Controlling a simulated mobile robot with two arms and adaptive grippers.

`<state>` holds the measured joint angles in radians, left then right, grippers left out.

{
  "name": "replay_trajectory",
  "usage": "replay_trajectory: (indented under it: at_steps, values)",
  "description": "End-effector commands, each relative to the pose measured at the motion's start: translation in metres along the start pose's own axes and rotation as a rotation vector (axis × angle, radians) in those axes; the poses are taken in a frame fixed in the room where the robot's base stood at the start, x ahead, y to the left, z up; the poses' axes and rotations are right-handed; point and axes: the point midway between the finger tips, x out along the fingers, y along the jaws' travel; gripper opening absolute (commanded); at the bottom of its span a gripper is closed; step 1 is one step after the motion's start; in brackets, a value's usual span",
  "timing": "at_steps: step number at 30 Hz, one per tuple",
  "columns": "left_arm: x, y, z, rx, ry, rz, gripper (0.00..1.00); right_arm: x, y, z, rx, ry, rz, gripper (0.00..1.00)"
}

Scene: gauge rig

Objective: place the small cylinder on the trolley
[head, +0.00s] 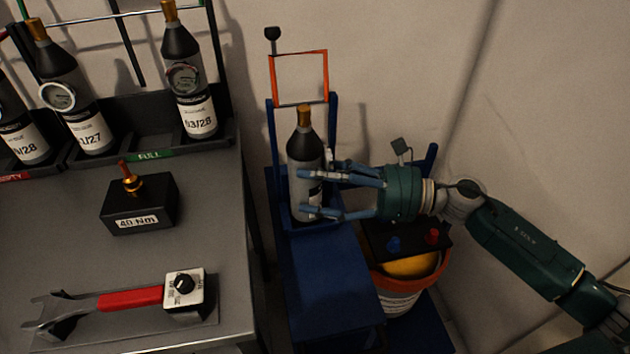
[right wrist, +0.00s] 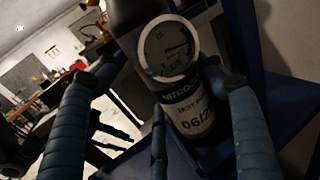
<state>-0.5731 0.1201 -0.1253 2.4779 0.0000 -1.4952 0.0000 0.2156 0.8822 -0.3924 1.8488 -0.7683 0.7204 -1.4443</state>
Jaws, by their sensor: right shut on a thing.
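The small cylinder (head: 304,150) is grey with a black shoulder and a brass top. It stands upright at the blue trolley (head: 325,277), inside its back frame, and its base appears to be at the trolley's shelf; I cannot tell whether it rests there. My right gripper (head: 312,194) comes from the right and is shut on the cylinder's side. In the right wrist view the cylinder (right wrist: 185,90) shows a round gauge and a label reading 06/2, with the fingers around it. My left gripper is not in view.
Several similar cylinders (head: 188,90) stand in a rack at the left. The grey bench (head: 60,215) holds a black 40 Nm block (head: 140,203) and a red-handled wrench (head: 130,299). An orange-rimmed bucket (head: 400,300) stands right of the trolley. The trolley's front top is clear.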

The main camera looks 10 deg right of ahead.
Motion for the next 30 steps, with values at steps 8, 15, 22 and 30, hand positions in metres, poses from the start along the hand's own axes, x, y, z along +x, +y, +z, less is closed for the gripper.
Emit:
replay_trajectory:
  at_steps: [8,15,22,30]
  values:
    - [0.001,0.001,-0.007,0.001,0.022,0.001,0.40,0.000,0.000,0.000,0.000,0.000,0.000,0.87]
    - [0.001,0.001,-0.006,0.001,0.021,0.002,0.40,0.000,0.000,-0.001,0.000,0.000,0.000,0.88]
    - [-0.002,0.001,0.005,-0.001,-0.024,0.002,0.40,0.000,0.000,0.002,0.000,0.000,0.000,0.88]
    - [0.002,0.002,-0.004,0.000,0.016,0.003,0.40,-0.055,0.000,-0.002,0.005,0.005,-0.003,0.88]
